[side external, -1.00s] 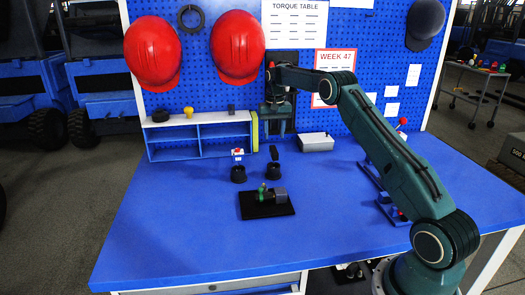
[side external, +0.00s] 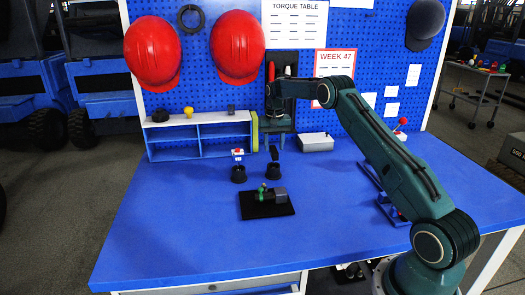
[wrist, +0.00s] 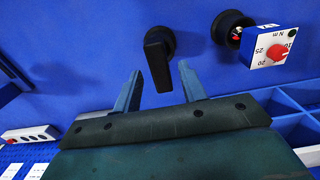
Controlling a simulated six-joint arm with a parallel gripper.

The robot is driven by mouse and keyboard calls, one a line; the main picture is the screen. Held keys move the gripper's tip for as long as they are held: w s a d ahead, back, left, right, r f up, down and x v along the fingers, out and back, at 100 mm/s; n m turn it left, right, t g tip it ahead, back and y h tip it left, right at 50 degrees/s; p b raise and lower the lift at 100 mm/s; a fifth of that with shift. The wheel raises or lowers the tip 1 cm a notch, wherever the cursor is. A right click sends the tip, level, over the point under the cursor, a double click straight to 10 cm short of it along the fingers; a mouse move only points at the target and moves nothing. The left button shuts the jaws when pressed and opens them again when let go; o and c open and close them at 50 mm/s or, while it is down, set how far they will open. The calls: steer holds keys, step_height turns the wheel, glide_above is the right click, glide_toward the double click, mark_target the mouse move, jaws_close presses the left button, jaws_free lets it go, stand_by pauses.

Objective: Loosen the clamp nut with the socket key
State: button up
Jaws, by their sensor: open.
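A black key with a bar-shaped handle, which looks like the socket key (side external: 274,155), stands in a round black holder on the bench. In the wrist view the key's handle (wrist: 157,62) lies ahead of and between my fingertips, apart from them. My gripper (side external: 276,145) points down, open and empty, above and behind the key; its two fingers also show in the wrist view (wrist: 160,68). The clamp fixture, a black plate (side external: 267,212) with a grey block (side external: 281,193) and a green part (side external: 262,190), sits nearer the front. I cannot make out the nut clearly.
Left of the key, a tool with a white dial box and red knob (wrist: 272,48) stands in another holder (side external: 238,175). Behind are a blue shelf (side external: 200,138) and a grey box (side external: 316,142). The bench front is clear.

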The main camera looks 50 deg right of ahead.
mark_target(274, 149)
steer(key=shift+f, duration=2.1)
jaws_close()
